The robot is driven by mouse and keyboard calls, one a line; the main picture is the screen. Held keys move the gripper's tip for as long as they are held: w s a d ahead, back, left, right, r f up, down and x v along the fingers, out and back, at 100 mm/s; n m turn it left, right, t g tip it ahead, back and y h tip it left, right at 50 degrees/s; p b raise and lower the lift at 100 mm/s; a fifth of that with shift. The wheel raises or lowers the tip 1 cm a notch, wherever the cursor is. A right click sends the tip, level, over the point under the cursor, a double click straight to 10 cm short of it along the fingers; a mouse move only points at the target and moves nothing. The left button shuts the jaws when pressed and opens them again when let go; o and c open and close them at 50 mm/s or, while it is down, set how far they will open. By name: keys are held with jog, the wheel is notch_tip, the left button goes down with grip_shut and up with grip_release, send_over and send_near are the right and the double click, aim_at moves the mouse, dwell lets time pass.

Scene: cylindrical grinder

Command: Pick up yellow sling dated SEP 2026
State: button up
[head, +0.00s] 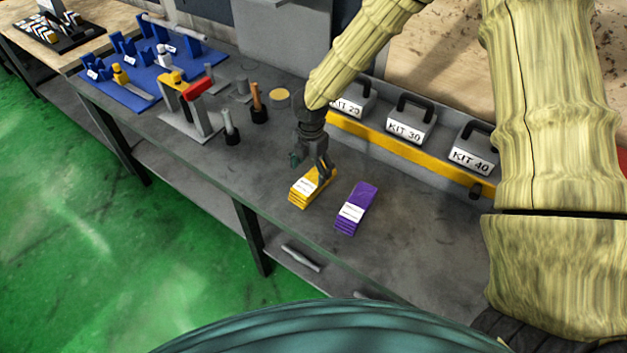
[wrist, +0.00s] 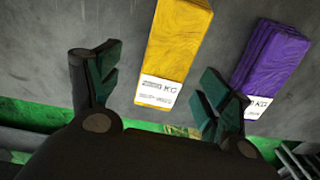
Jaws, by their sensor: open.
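The yellow sling (head: 303,193) lies folded on the grey bench with a white label on its front end. In the wrist view the yellow sling (wrist: 175,52) lies between and beyond my open fingers, nearer the right one. Its label ends in "KG"; a smaller line below it is too small to read, so I cannot confirm the date. My gripper (head: 318,172) is above the sling's back part in the head view. In the wrist view my gripper (wrist: 150,90) is open and empty. I cannot tell whether a finger touches the sling.
A purple folded sling (head: 356,208) lies just right of the yellow one; it also shows in the wrist view (wrist: 272,62). Grey kit weights (head: 408,127) stand along the back behind a yellow strip. A tool stand (head: 192,115) is to the left. Bare bench (head: 420,235) lies to the right.

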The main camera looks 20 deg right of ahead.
aim_at(314, 178)
jog(key=shift+f, duration=0.1)
jog(key=shift+s+f+p, duration=0.1)
jog(key=shift+s+p, duration=0.2)
jog(key=shift+s+d+f, duration=0.1)
jog(key=shift+d+f, duration=0.05)
jog(key=shift+f, duration=0.2)
jog(key=f, duration=0.1)
jog(key=f+p, duration=0.1)
jog(key=shift+d+f+p, duration=0.25)
jog(key=shift+f+p, duration=0.05)
jog(key=shift+f, duration=0.8)
jog(key=shift+c, duration=0.2)
jog(key=c, duration=1.3)
jog(key=shift+w+r, duration=0.2)
